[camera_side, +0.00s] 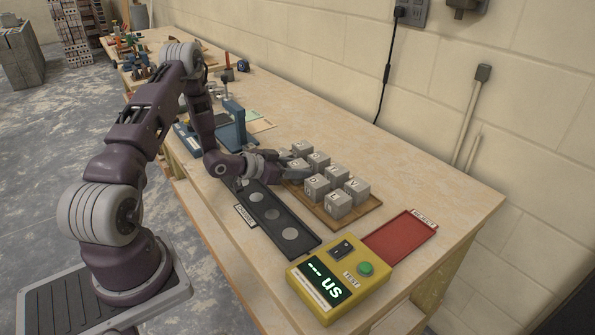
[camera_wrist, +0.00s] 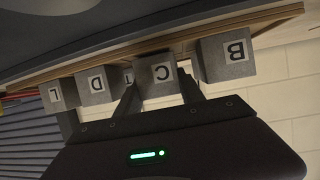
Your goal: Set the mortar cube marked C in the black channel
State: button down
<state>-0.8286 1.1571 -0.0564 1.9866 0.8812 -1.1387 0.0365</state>
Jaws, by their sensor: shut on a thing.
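The cube marked C (camera_wrist: 157,73) is a grey block with a white label, between the two fingers of my gripper (camera_wrist: 160,88) in the wrist view. My gripper is shut on it by its sides. It appears at or close to the wooden board (camera_wrist: 262,24), among the other cubes; I cannot tell whether it is lifted. In the side view my gripper (camera_side: 281,168) is low at the board's left end, and the held cube is largely hidden there. The black channel (camera_side: 280,223), a long dark tray with several grey round spots, lies along the table in front of the board.
Several other lettered cubes stand on the board, including B (camera_wrist: 225,58) and D (camera_wrist: 96,86) beside the held cube. A yellow tester (camera_side: 339,278) stands at the channel's near end. A red tray (camera_side: 399,235) lies to the right. A blue stand (camera_side: 231,130) is behind my gripper.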

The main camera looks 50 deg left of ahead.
notch_tip(320, 180, up, 9)
jog(key=shift+f, duration=0.1)
jog(key=shift+d+r, duration=0.7)
jog(key=shift+r, duration=0.25)
jog(key=s+d+r+m+h, duration=0.1)
jog(key=s+d+r, duration=0.2)
jog(key=d+r, duration=0.35)
jog(key=s+d+r+m+h, duration=0.1)
jog(key=s+d+r+h, duration=0.15)
jog(key=d, duration=0.75)
jog(key=n+y, duration=0.3)
jog(key=y, duration=0.2)
send_over(297, 164)
jog(key=d, duration=0.2)
jog(key=shift+h, duration=0.25)
jog(key=f, duration=0.9)
jog(key=shift+w+a+f, duration=0.1)
jog(key=shift+w+f, duration=0.05)
jog(key=shift+w, duration=0.05)
jog(key=f, duration=1)
jog(key=shift+a+f, duration=0.3)
jog(key=shift+a, duration=0.1)
